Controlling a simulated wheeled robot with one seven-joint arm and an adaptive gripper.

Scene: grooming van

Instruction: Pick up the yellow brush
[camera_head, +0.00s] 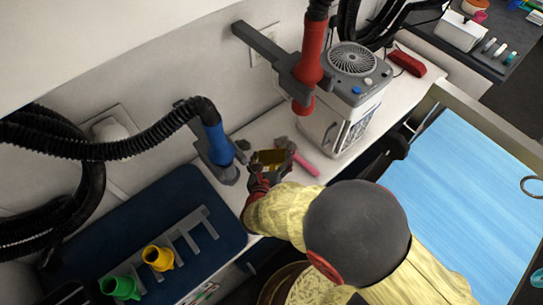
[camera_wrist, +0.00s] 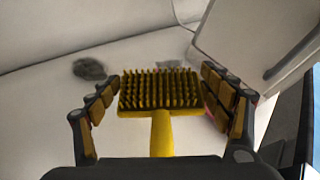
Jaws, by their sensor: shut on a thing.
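The yellow brush (camera_head: 270,157) is at the white counter, between the blue hose nozzle and the white dryer unit. In the wrist view the brush (camera_wrist: 161,92) shows its rectangular bristle head facing the camera, with its handle running down toward the palm. My gripper (camera_wrist: 176,88) is shut on the brush head, one finger at each side. In the head view my gripper (camera_head: 268,174) partly hides the brush. I cannot tell whether the brush is clear of the counter.
A pink-handled tool (camera_head: 305,164) lies just right of the brush. A dark fuzzy clump (camera_wrist: 90,69) lies behind it, to the left. The blue nozzle (camera_head: 217,144) stands close on the left, the dryer unit (camera_head: 336,118) on the right. A blue table (camera_head: 455,190) is at the right.

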